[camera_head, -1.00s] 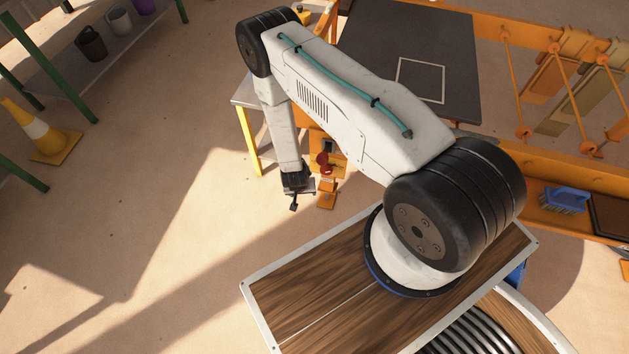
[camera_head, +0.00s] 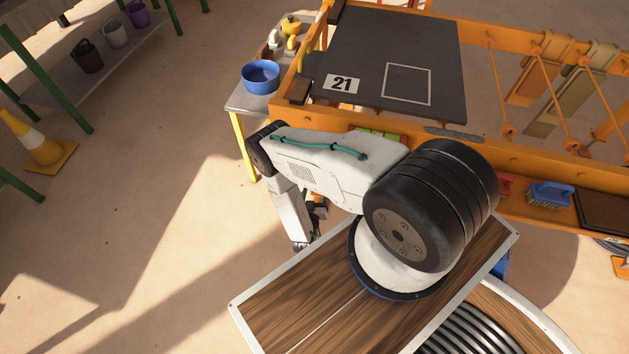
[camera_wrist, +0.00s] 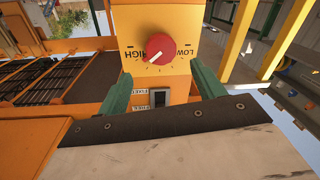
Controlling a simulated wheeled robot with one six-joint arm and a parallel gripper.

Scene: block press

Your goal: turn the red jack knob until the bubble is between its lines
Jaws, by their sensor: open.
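The red jack knob (camera_wrist: 159,47) is a round knob with a white pointer mark on an orange panel (camera_wrist: 140,15) in the wrist view. The words HIGH and LOW appear upside down on either side of it. My gripper (camera_wrist: 161,82) is open and empty; its green fingers stand apart to left and right, below the knob in the picture and not touching it. In the head view my arm hides the knob. A yellow-green strip (camera_head: 378,134) on the orange frame, partly behind my arm, may be the bubble level; no bubble or lines can be made out.
A dark slot (camera_wrist: 160,97) with small labels lies below the knob. A black board (camera_head: 350,45) marked 21 lies on the orange frame (camera_head: 480,150). A blue bowl (camera_head: 260,77) stands on a side table. A blue brush (camera_head: 550,195) lies at right.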

